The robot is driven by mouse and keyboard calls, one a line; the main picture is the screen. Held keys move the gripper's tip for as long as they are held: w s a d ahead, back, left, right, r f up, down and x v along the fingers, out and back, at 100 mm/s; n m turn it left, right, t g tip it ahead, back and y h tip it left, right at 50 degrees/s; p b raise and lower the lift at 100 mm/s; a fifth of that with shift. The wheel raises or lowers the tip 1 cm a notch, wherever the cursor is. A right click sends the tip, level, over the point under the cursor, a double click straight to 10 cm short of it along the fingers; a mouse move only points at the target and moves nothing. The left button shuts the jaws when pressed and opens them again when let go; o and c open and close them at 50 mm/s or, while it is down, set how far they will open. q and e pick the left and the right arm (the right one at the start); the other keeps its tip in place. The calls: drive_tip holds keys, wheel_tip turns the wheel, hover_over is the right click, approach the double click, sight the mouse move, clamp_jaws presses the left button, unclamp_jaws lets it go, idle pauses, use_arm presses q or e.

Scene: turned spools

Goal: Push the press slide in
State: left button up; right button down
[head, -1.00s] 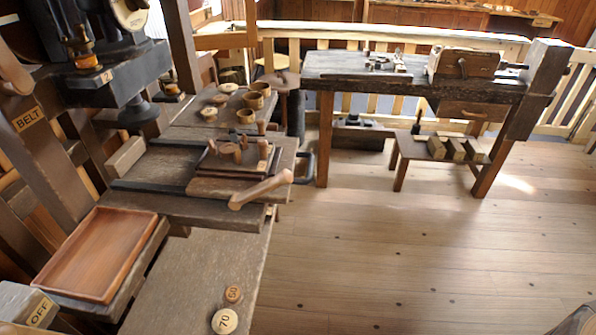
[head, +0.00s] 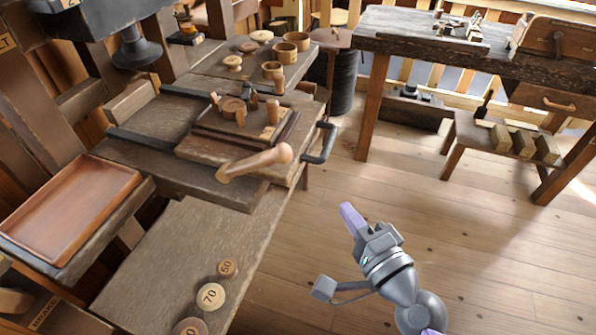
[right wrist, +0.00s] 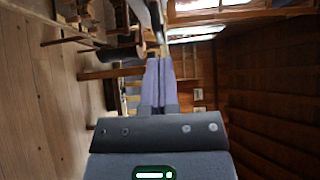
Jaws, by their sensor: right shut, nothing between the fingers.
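The press head (head: 137,48) hangs at the upper left, behind and left of the slide. My right gripper (head: 347,212) is over the floor, right of and nearer than the handle, apart from it. Its lilac fingers are together and empty; they also show shut in the right wrist view (right wrist: 157,82). My left gripper is out of view.
A reddish empty tray (head: 70,212) sits at left. Numbered discs (head: 211,297) lie on the front board. A dark metal crank (head: 322,145) juts out right of the slide. Wooden cups (head: 285,52) stand behind. A workbench (head: 430,45) is at back right; open floor lies between.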

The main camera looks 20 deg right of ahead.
approach(295, 164)
drive_tip(key=w+d, duration=0.2)
drive_tip(key=w, duration=0.2)
drive_tip(key=shift+w+a+p, duration=0.2)
drive_tip(key=shift+w+a, duration=0.15)
drive_tip(key=shift+a, duration=0.2)
drive_tip(key=shift+w+a+p, duration=0.2)
drive_tip(key=shift+w+a, duration=0.15)
drive_tip(key=shift+a, duration=0.2)
drive_tip(key=shift+w+a, duration=0.4)
drive_tip(key=shift+a, duration=0.15)
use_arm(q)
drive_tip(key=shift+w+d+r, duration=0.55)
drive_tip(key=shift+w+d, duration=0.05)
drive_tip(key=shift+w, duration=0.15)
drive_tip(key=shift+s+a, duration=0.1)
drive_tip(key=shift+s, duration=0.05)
